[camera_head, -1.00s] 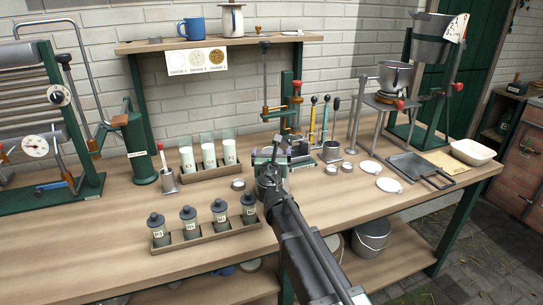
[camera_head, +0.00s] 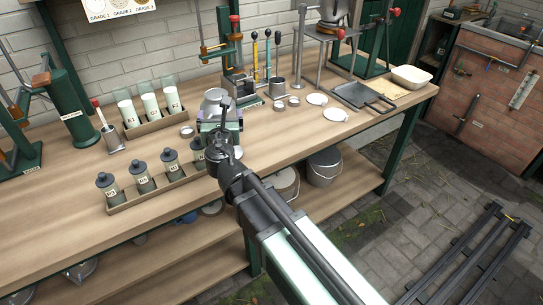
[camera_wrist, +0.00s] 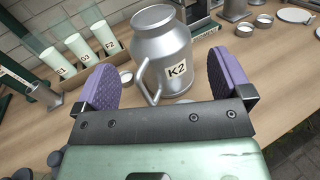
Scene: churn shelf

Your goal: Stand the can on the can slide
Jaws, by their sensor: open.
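The can (camera_wrist: 165,62) is a grey metal milk can with a side handle and a K2 label. It stands upright on the bench in the wrist view. In the head view its top (camera_head: 213,102) shows just beyond my gripper (camera_head: 220,124), which hides its lower part. My gripper is open, its purple pads (camera_wrist: 104,88) and (camera_wrist: 231,72) on either side of the can with gaps. A dark railed frame (camera_head: 470,252) on the paving at the lower right looks like the can slide; nothing stands on it.
Labelled white tubes (camera_head: 150,105) stand in a wooden rack behind left. Dark capped bottles (camera_head: 142,178) stand in a tray (camera_head: 122,206) left of my gripper. Small metal rings (camera_head: 279,105) and a pan (camera_head: 357,95) lie to the right. The paving right of the bench has free room.

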